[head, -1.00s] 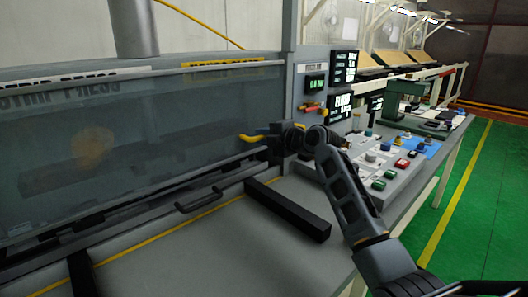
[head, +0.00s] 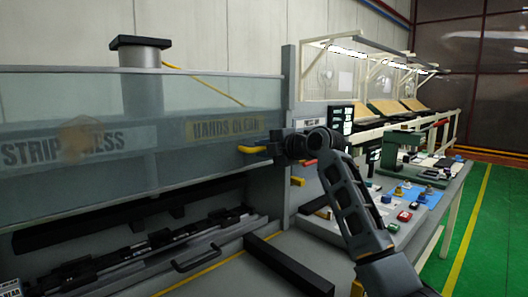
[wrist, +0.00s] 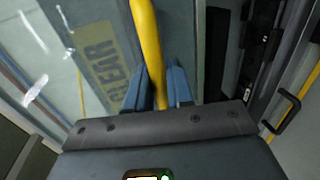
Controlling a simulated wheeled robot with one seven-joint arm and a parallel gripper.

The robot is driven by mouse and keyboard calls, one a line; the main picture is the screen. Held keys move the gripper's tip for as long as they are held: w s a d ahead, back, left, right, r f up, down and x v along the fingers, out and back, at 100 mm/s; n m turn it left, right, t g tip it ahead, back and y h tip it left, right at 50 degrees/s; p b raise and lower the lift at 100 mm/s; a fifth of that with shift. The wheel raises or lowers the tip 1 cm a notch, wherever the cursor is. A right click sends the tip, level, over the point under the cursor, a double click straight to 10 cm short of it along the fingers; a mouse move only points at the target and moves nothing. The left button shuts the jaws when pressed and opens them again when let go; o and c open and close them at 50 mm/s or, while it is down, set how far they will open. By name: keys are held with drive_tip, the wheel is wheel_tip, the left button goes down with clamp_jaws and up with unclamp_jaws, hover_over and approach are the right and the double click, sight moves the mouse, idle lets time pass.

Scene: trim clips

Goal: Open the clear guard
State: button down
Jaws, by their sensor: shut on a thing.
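The clear guard (head: 60,105) is a see-through panel across the front of the strip press at left in the head view. It is raised, overlapping the STRIP PRESS and HANDS CLEAR labels, with the press bed (head: 140,252) uncovered below it. A yellow handle (head: 252,149) sits at the guard's right end. My gripper (head: 268,149) is shut on this handle. In the wrist view the yellow handle (wrist: 147,40) runs between the blue fingers of my gripper (wrist: 159,80), and the guard (wrist: 45,50) lies to the left.
A grey post (head: 289,130) stands right beside my gripper. A black bar (head: 288,266) and a black pull handle (head: 195,257) lie on the front ledge. A bench with a button panel and a green machine (head: 403,146) is at right. Green floor (head: 500,215) is clear beyond.

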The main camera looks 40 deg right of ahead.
drive_tip(key=c, duration=1.2)
unclamp_jaws()
drive_tip(key=shift+o, duration=0.2)
drive_tip(key=b+v, duration=0.1)
drive_tip(key=v, duration=0.7)
drive_tip(key=shift+b, duration=0.4)
